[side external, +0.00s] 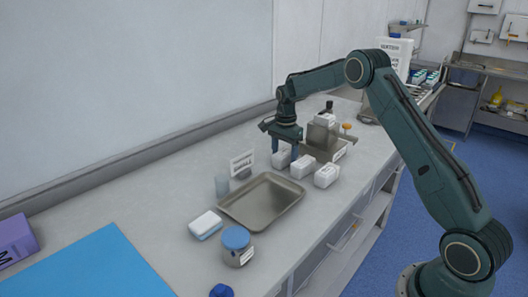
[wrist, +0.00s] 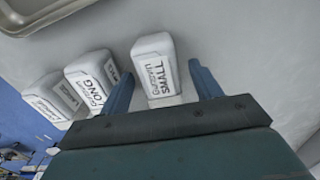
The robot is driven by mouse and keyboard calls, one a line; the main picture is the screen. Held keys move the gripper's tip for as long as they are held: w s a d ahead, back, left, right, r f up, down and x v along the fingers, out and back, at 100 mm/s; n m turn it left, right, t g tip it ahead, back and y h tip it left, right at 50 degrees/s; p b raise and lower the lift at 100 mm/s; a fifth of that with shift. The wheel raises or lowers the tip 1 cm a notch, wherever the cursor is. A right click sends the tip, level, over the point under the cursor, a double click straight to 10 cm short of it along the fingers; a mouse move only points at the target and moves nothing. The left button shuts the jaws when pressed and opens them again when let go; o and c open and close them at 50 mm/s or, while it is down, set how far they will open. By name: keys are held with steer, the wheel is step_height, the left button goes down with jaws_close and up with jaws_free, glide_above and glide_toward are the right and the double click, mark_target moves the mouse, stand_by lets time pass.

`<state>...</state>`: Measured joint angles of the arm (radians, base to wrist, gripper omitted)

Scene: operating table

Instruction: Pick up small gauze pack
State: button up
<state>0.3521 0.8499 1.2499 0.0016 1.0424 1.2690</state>
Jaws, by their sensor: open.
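The small gauze pack (wrist: 153,62) is a white block with a label reading SMALL, in the upper middle of the wrist view. In the side view the pack (side external: 281,158) is the leftmost of three white packs and is partly hidden by my gripper. My gripper (wrist: 160,70) is open, with one blue finger on each side of the pack. A gap shows on each side, wider on the right. In the side view my gripper (side external: 285,150) points down over the pack.
A pack labelled LONG (wrist: 91,77) stands close beside the left finger, with a third white pack (wrist: 49,100) beyond it. A metal tray (side external: 236,209) lies in front. A metal holder (side external: 330,140) stands behind the packs. The counter right of the pack in the wrist view is clear.

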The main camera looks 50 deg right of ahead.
mark_target(284, 152)
steer(key=c, duration=1.1)
steer(key=shift+r, duration=0.2)
step_height(284, 152, up, 20)
steer(key=shift+f, duration=0.2)
stand_by(0.3)
